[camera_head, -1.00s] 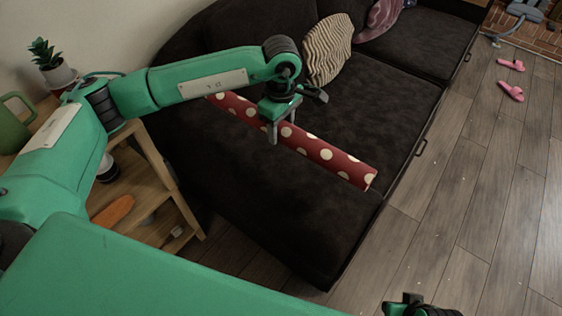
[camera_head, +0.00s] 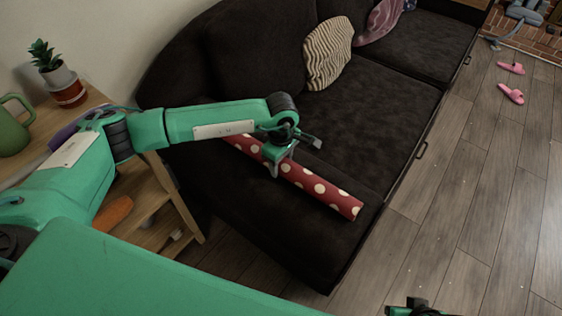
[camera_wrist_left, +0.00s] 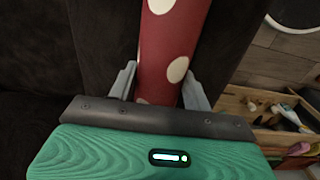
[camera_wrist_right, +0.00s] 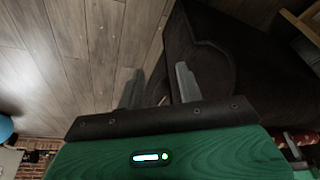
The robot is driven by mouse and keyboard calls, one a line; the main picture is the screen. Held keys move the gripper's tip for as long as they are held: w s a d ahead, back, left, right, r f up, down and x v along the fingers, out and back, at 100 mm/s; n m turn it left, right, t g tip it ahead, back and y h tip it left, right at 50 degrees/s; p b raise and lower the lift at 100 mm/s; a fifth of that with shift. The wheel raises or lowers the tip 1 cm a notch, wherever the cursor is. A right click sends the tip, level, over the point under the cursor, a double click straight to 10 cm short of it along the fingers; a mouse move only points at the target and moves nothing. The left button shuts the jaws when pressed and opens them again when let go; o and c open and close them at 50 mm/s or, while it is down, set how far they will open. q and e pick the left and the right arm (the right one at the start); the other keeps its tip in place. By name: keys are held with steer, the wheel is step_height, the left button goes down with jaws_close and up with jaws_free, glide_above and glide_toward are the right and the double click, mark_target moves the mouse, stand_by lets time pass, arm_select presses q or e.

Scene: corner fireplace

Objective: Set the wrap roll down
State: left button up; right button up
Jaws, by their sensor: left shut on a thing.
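The wrap roll (camera_head: 314,184) is a long red tube with cream dots. It lies slantwise over the near end of the dark sofa (camera_head: 372,114), low against the seat; I cannot tell whether it touches the cushion. My left gripper (camera_head: 277,168) is shut on the roll near its middle. The left wrist view shows the roll (camera_wrist_left: 168,50) between the two fingers (camera_wrist_left: 160,88). My right gripper (camera_wrist_right: 156,88) is open and empty, its fingers apart over floor and sofa edge in the right wrist view. In the head view only its top shows at the bottom edge.
A striped pillow (camera_head: 328,54) leans on the backrest. Pink slippers (camera_head: 511,93) lie on the open floor at right.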

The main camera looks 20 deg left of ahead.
arm_select(q)
steer(key=shift+f, duration=0.1)
steer(key=o, duration=1.1)
steer(key=shift+c, duration=0.2)
arm_select(e)
steer(key=shift+r, duration=0.25)
steer(key=shift+s, duration=0.1)
